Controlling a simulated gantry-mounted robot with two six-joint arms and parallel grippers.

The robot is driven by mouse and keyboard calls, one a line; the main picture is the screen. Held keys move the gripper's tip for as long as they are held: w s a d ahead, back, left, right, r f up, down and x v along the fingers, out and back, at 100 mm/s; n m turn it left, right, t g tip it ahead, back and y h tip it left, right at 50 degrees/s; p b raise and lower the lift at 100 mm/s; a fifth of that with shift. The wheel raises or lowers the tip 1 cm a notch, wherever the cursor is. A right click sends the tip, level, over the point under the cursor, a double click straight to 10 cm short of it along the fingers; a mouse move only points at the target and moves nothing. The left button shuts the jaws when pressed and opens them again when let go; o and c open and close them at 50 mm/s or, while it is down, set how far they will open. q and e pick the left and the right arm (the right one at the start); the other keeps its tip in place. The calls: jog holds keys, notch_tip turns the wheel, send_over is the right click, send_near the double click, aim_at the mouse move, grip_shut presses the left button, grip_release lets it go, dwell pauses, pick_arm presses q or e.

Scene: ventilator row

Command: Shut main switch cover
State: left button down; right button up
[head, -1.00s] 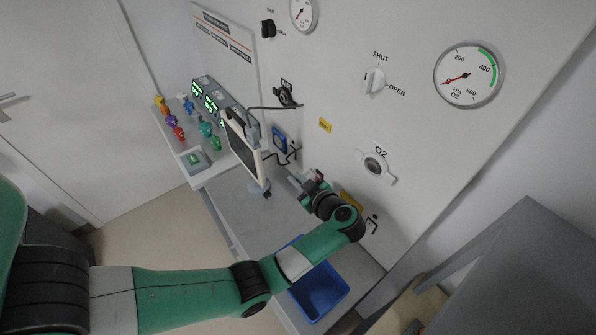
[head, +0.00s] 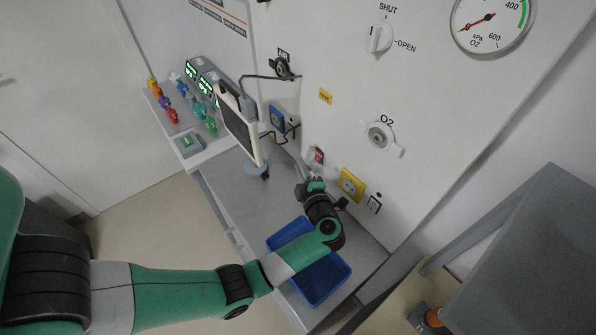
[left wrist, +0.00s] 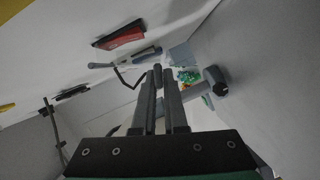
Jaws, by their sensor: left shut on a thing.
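The red main switch (head: 317,156) is on the white wall panel, just above the gripper's fingers in the head view. It also shows as a red block (left wrist: 119,36) at upper left in the left wrist view. I cannot make out its cover clearly in either view. My left gripper (head: 304,170) is beside and slightly below the red switch. In the left wrist view its fingers (left wrist: 162,72) are almost together, right of and below the red block. What is between them is too thin or hidden to make out. My right gripper is not in view.
A monitor on a stand (head: 257,168) is left of the gripper. A blue bin (head: 330,284) lies below my forearm. A yellow socket (head: 351,185) and the O2 outlet (head: 380,136) are on the wall to the right. The grey shelf (head: 226,187) has bare room.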

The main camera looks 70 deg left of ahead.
pick_arm(q)
jog(key=shift+w+a+f+n+y+b, duration=0.1)
jog(key=shift+w+f+n+y+b, duration=0.35)
jog(key=shift+n+b, duration=0.65)
jog(key=shift+b, duration=0.25)
jog(key=shift+w, duration=0.1)
jog(key=c, duration=1)
grip_release()
jog(key=shift+o, duration=0.2)
jog(key=s+d, duration=0.1)
jog(key=d, duration=1)
jog(key=shift+s+d+r, duration=0.25)
jog(key=shift+s+r, duration=0.05)
